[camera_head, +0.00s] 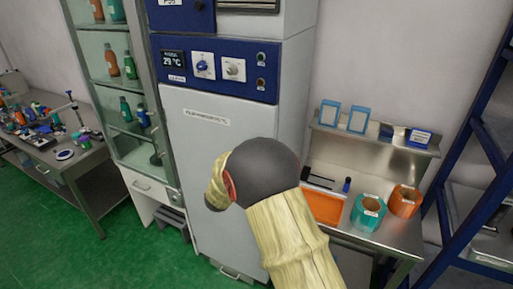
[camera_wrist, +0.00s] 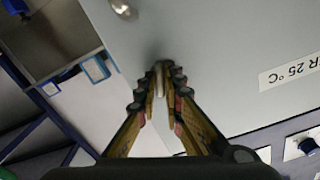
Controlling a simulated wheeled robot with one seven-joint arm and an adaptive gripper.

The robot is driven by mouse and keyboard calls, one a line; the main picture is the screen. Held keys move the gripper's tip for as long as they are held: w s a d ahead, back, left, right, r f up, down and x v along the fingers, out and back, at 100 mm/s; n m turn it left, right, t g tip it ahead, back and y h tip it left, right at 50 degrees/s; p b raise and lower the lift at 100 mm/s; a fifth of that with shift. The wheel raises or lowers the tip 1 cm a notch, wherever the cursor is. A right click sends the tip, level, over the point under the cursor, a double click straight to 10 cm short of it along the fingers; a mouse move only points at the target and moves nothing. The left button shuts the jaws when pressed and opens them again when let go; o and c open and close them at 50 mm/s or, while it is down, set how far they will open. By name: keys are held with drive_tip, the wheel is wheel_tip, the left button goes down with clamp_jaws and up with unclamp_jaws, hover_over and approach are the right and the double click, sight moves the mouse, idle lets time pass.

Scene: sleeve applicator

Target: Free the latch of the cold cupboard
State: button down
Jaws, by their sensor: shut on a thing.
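The cold cupboard (camera_head: 205,150) is a tall pale cabinet with a blue control panel (camera_head: 217,68) above its door. The door (camera_wrist: 225,50) fills much of the wrist view, with its temperature label (camera_wrist: 290,70) upside down at the right. My gripper (camera_wrist: 163,72) is at the door face, its two fingers close together on a small, pale, upright piece (camera_wrist: 160,84) that looks like the latch handle. Most of that piece is hidden between the fingers. In the head view my sleeved arm covers the latch area and the gripper itself.
A glass cabinet with bottles (camera_head: 117,95) stands close on the left. A steel bench (camera_head: 400,240) on the right holds an orange tray (camera_head: 322,207), a teal container (camera_head: 368,212) and an orange container (camera_head: 404,201). A blue rack (camera_head: 490,150) is at far right. Green floor is free at lower left.

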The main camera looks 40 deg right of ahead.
drive_tip(key=shift+n+p, duration=1.4)
drive_tip(key=shift+n, duration=0.8)
drive_tip(key=shift+f, duration=0.1)
drive_tip(key=c, duration=1.9)
unclamp_jaws()
drive_tip(key=shift+a, duration=0.1)
drive_tip(key=v, duration=1.1)
drive_tip(key=shift+s+a, duration=0.15)
drive_tip(key=shift+a, duration=0.2)
